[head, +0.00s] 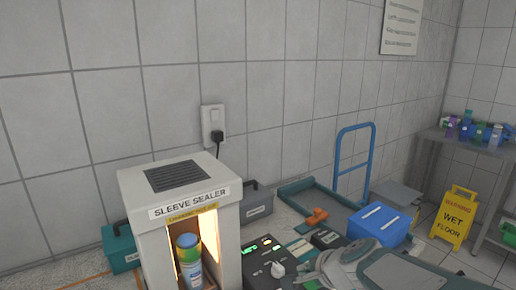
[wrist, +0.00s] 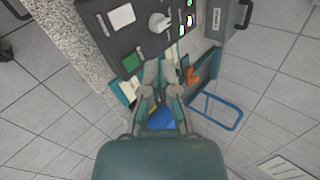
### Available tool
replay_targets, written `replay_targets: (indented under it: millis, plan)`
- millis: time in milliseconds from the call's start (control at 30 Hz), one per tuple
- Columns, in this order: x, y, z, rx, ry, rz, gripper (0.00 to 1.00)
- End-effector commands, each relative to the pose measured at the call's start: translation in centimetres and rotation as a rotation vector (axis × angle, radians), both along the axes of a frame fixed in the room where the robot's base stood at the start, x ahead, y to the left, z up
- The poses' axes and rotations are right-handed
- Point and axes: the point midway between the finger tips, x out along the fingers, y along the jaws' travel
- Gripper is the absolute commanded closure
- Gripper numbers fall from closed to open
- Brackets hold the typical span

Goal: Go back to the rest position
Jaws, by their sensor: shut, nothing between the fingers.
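My gripper (wrist: 162,72) shows in the middle of the wrist view, fingers pointing toward the top of the picture. The fingers look shut, with nothing held between them. They appear over the dark control panel (wrist: 131,45), but I cannot tell the height above it. In the head view, grey-green parts of my arm fill the lower right and hide part of the area behind; the fingertips are not clear there.
A white sleeve sealer (head: 160,235) holds a can (head: 188,262) in its lit opening. Right of it are a blue box (head: 380,224), a blue hand truck (head: 338,165) and a yellow wet-floor sign (head: 455,215). A table (head: 465,147) with bottles stands far right. Tiled floor is open (wrist: 50,120).

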Motion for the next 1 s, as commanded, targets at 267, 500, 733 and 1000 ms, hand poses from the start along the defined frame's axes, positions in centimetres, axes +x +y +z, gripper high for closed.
replay_targets:
  millis: [267, 500, 733, 1000]
  plan:
    - [-8.5, 0.2, 2.2, -0.383, -0.078, 0.418, 1.00]
    - [-15.1, -2.3, 2.6, -0.743, -0.080, 0.710, 1.00]
    - [-18.5, -4.7, 2.6, -0.957, -0.046, 0.848, 1.00]
    - [-18.8, -4.9, 2.5, -0.977, -0.039, 0.861, 1.00]
